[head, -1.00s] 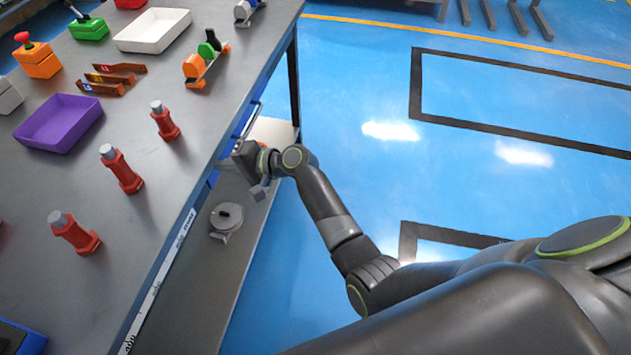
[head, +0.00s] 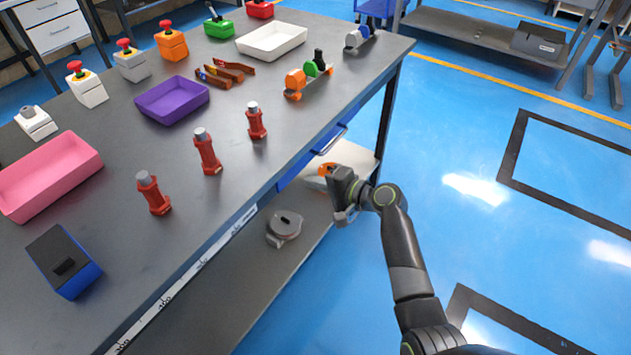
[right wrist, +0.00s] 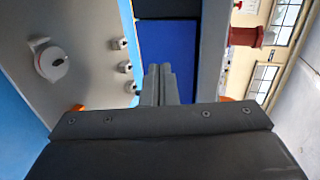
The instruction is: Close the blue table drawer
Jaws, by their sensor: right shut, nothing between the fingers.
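The blue drawer (head: 300,170) is under the edge of the grey workbench (head: 225,185), with a bar handle (head: 330,140) on its front. My right gripper (head: 334,183) is just in front of the bench edge, below the tabletop and close to the drawer. In the right wrist view its fingers (right wrist: 158,70) are shut and empty, pointing at a blue panel (right wrist: 168,50). Any contact with it cannot be made out. My left gripper is out of view.
Red posts (head: 207,152), a purple tray (head: 172,100), a white tray (head: 272,42) and a pink tray (head: 50,175) stand on the bench. A round grey item (head: 285,227) lies on the lower shelf (head: 235,290). The blue floor to the right is open.

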